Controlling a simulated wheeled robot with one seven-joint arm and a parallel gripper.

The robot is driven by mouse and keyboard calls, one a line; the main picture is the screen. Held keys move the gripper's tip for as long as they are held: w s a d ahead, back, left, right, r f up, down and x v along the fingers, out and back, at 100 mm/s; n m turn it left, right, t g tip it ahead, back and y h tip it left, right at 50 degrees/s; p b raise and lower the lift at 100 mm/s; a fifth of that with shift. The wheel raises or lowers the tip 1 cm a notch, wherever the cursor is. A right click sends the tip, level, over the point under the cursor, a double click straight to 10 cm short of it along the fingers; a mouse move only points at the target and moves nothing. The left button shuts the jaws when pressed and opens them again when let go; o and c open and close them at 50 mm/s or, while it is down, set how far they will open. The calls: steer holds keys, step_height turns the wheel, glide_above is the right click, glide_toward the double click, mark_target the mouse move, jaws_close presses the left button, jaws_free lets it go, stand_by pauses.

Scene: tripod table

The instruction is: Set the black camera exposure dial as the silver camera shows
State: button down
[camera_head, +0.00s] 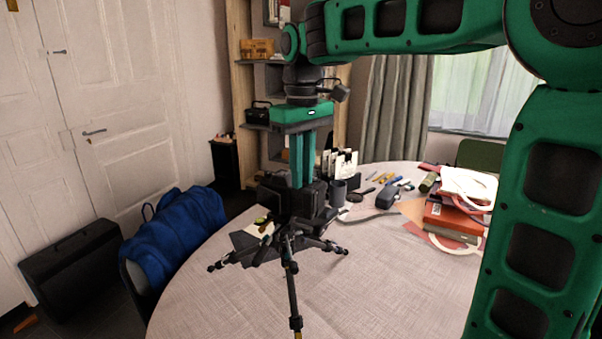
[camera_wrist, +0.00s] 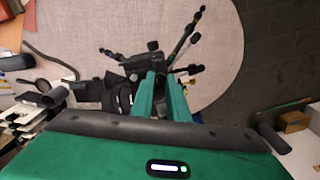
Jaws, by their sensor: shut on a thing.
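The black camera (camera_head: 277,197) stands on a small dark tripod (camera_head: 290,270) on the round table. In the wrist view the black camera (camera_wrist: 118,92) shows just left of my fingers, with the tripod legs (camera_wrist: 182,40) spread beyond. My gripper (camera_head: 302,184) points straight down, its green fingers meeting the camera's top. The fingers are close together in the wrist view (camera_wrist: 158,76) and shut on the exposure dial, which they hide. I cannot read the dial's setting. I cannot make out a silver camera in either view.
Behind the camera stand a dark cup (camera_head: 338,192) and white-and-black cards (camera_head: 343,164). Pens, a grey case (camera_head: 387,196) and red books (camera_head: 452,219) lie to the right. The front of the pale table (camera_head: 390,290) is clear. A blue bag (camera_head: 172,235) is at left.

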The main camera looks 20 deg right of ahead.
steer(key=shift+m, duration=1.6)
steer(key=c, duration=1.7)
jaws_free()
steer(key=shift+r, duration=0.1)
step_height(320, 180, up, 6)
steer(key=shift+w+f, duration=0.1)
steer(key=shift+f, duration=0.15)
steer(key=shift+r, duration=2.5)
